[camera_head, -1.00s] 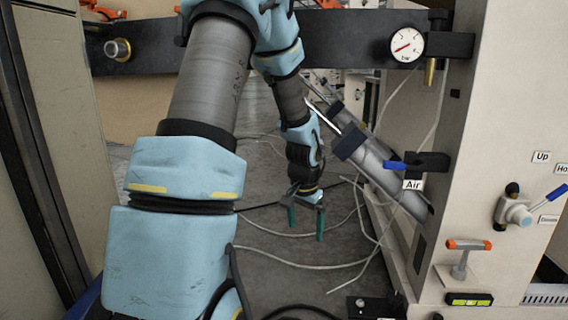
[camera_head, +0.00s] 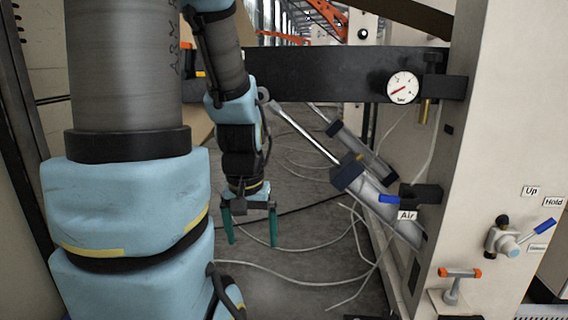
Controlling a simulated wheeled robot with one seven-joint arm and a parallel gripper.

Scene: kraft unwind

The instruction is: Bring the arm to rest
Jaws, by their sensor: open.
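My gripper (camera_head: 252,240) hangs downward at the end of my blue and grey arm. Its two green fingers are apart with nothing between them. It is in the open space left of the white machine, above the grey floor. My arm's thick lower links fill the left of the view, and the forearm comes down from the top to the gripper. No object is in contact with the fingers.
The white machine (camera_head: 485,130) stands on the right, with a blue Air lever (camera_head: 389,199), a blue-handled valve (camera_head: 508,242) and an orange-tipped handle (camera_head: 460,273). A pressure gauge (camera_head: 403,88) sits by a black crossbar (camera_head: 320,75). Grey cylinders (camera_head: 365,180) slant beside it. Hoses (camera_head: 300,277) lie on the floor.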

